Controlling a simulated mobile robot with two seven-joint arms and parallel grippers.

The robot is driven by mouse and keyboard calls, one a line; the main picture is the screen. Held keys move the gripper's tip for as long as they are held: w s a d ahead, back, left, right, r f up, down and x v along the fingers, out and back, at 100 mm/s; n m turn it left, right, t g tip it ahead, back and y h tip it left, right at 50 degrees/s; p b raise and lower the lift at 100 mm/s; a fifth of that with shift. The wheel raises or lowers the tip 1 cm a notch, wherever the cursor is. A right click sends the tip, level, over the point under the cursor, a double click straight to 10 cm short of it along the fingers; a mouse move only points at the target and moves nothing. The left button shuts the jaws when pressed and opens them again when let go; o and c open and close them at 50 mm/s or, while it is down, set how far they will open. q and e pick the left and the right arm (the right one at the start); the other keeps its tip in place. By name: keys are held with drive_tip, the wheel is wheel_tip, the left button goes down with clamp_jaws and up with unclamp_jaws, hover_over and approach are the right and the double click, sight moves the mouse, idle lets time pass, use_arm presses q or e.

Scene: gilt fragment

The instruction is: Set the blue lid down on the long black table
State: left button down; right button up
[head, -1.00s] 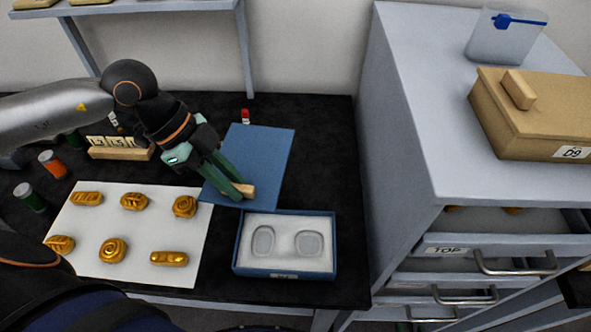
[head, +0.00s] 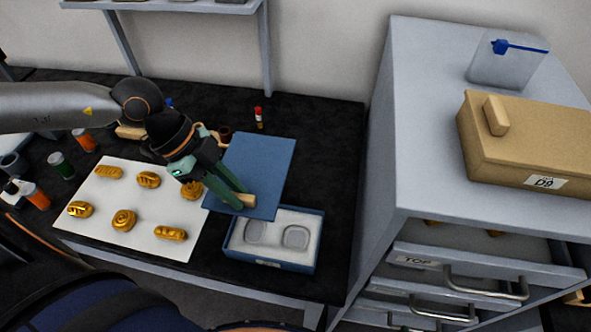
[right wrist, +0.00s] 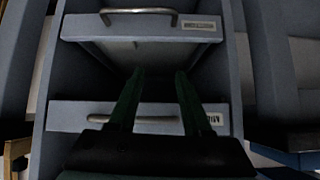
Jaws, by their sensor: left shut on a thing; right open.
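The blue lid (head: 265,160) is a flat square panel with a small wooden knob (head: 247,200). My left gripper (head: 239,202) is shut on the lid at this knob, near its front edge. The lid covers part of the long black table (head: 325,155) and, in the picture, the back edge of the open blue box. I cannot tell how high it is above the table. My right gripper (right wrist: 157,90) shows only in the right wrist view, open and empty in front of drawer fronts.
The blue box (head: 268,265) has two grey-rimmed recesses. A white sheet (head: 100,215) with several gilt pieces lies left. A red-capped vial (head: 259,118) stands behind the lid. A grey drawer cabinet (head: 420,150) bounds the right, with a tan box (head: 530,145) on top. Table behind the box's right side is clear.

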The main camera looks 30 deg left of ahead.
sight(264, 172)
use_arm(q)
drive_tip(key=shift+w+d+f, duration=0.15)
drive_tip(key=shift+w+f, duration=0.1)
drive_tip(key=shift+w, duration=0.35)
drive_tip(key=shift+w+d+f, duration=0.1)
drive_tip(key=shift+w+f, duration=0.1)
drive_tip(key=shift+w, duration=0.35)
drive_tip(key=w+f, duration=0.1)
drive_tip(key=w, duration=0.3)
drive_tip(key=w+d+f, duration=0.1)
drive_tip(key=w, duration=0.1)
drive_tip(key=shift+f, duration=0.35)
drive_tip(key=w+f+b, duration=0.2)
drive_tip(key=f, duration=0.1)
drive_tip(key=w+f+b, duration=0.2)
drive_tip(key=shift+d+f, duration=0.15)
drive_tip(key=shift+d, duration=0.2)
drive_tip(key=shift+w+d+f+b, duration=0.1)
drive_tip(key=shift+w+f+b, duration=0.5)
drive_tip(key=shift+w+b, duration=0.1)
wheel_tip(264, 172, down, 3)
drive_tip(key=b, duration=0.3)
drive_tip(key=shift+f+b, duration=0.1)
drive_tip(key=shift+b, duration=0.3)
drive_tip(key=c, duration=0.8)
unclamp_jaws()
